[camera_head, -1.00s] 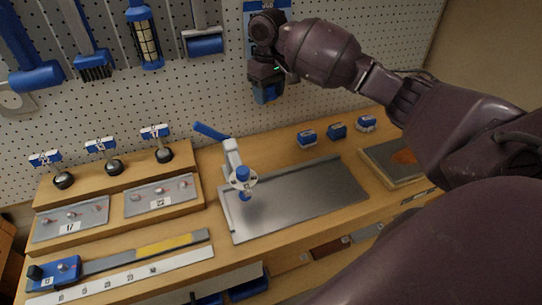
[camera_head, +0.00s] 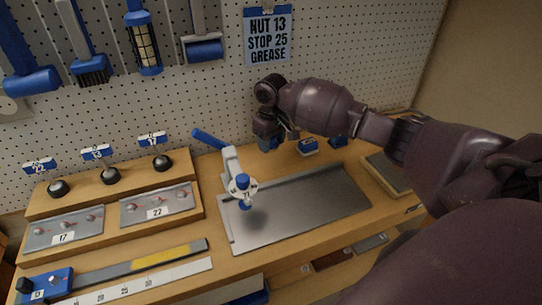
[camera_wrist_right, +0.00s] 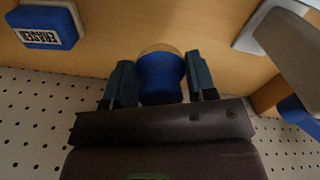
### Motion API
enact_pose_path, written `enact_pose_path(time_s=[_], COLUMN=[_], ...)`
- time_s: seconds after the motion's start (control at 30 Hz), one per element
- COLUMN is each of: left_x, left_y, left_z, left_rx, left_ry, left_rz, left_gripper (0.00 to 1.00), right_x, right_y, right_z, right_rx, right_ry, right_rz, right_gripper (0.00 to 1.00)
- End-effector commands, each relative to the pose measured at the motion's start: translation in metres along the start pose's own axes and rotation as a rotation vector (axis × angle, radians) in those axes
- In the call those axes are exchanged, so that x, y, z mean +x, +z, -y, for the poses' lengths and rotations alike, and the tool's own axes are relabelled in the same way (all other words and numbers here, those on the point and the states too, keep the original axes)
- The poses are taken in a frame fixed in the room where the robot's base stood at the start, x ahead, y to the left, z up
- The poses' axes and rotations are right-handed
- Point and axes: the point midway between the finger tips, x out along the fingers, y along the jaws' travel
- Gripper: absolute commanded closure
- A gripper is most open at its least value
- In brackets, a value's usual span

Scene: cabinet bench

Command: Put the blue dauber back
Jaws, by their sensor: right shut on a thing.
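The blue dauber (camera_wrist_right: 160,78), a round blue body with a tan end, sits between the two fingers of my right gripper (camera_wrist_right: 162,84) in the right wrist view. The fingers are shut on it. In the head view the right gripper (camera_head: 268,140) is low over the back of the bench, near the pegboard, left of a small blue block and behind the metal plate. The dauber shows there only as a small blue patch under the fingers. I cannot tell whether it touches the bench. My left gripper is not in view.
A blue eraser block (camera_wrist_right: 48,26) lies beside the gripper; small blue blocks (camera_head: 308,147) sit right of it in the head view. A press with a blue handle (camera_head: 231,160) stands to the left by the metal plate (camera_head: 300,208). A sign (camera_head: 268,36) hangs behind.

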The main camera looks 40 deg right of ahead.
Motion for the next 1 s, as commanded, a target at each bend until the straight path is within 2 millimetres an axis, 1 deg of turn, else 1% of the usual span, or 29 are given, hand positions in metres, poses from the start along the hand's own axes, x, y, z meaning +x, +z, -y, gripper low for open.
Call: enact_pose_path(time_s=[0.13,0.3,0.4,0.83,0.87,1.0], left_x=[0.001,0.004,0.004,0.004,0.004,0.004], left_y=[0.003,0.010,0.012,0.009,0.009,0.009], left_z=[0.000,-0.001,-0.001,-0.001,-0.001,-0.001], left_rx=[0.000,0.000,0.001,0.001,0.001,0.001], left_ry=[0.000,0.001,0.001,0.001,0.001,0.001], left_rz=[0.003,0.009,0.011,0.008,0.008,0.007], left_gripper=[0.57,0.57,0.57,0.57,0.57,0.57], right_x=[0.015,0.043,0.054,0.058,0.058,0.058], right_y=[0.000,0.000,0.000,0.000,0.000,0.000], right_z=[0.000,0.000,0.000,0.000,0.000,0.000], right_rx=[0.000,0.000,0.000,0.000,0.000,0.000], right_ry=[0.000,-0.001,0.000,0.000,0.000,0.000], right_rz=[0.003,0.004,0.003,0.000,0.000,0.000], right_gripper=[0.71,0.71,0.71,0.71,0.44,0.23])
